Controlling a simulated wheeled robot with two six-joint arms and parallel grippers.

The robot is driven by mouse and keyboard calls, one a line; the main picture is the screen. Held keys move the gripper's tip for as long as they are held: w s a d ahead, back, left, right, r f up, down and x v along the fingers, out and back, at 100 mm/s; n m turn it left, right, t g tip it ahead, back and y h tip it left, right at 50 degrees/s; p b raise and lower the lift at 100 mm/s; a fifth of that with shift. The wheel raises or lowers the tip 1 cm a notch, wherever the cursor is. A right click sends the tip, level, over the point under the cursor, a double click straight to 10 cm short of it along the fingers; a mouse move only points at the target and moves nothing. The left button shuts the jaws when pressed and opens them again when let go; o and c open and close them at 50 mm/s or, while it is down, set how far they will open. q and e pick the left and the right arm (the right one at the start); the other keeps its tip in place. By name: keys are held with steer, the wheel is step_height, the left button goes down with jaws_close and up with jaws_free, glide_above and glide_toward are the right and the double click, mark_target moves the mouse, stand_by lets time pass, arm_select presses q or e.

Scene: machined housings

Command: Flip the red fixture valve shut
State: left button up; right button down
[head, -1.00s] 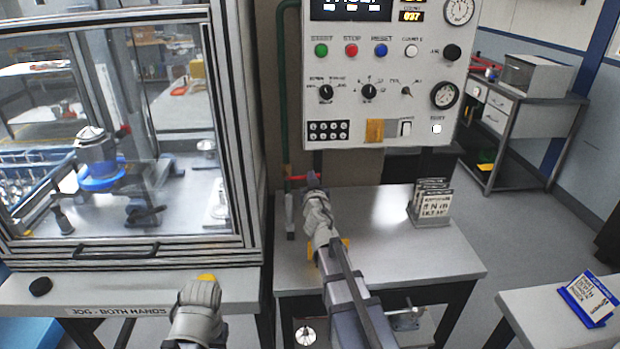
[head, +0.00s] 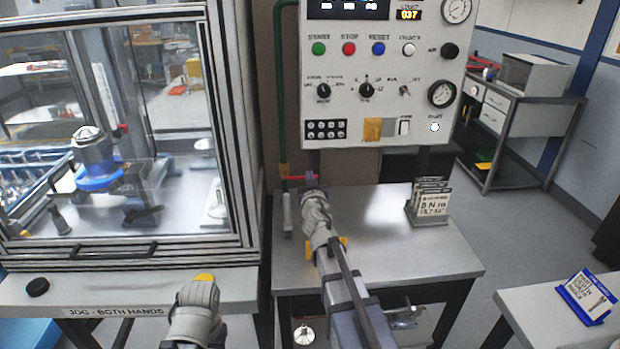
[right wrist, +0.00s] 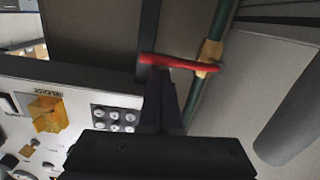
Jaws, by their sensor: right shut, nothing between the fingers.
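The red valve handle (head: 300,178) sits on the green pipe (head: 283,110) left of the control panel's lower edge. In the right wrist view the red handle (right wrist: 180,63) extends from a brass-coloured body (right wrist: 208,55), roughly crosswise to the pipe. My right gripper (head: 312,192) is just below the handle's free end in the head view. Its dark fingers (right wrist: 162,85) are shut and empty, and overlap that end in the wrist view; contact cannot be told. My left gripper (head: 200,290) is low in the head view, far from the valve; its fingers are not clear.
The control panel (head: 375,80) hangs above a metal table (head: 400,245). A card holder (head: 430,203) stands on this table. A glazed machine enclosure (head: 130,130) rises on the left, with a handle bar (head: 100,252). The middle of the table is clear.

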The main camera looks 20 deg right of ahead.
arm_select(q)
step_height(320, 180, up, 10)
steer(key=p, duration=0.9)
steer(key=shift+f, duration=0.15)
arm_select(e)
step_height(320, 180, up, 10)
steer(key=shift+f, duration=0.15)
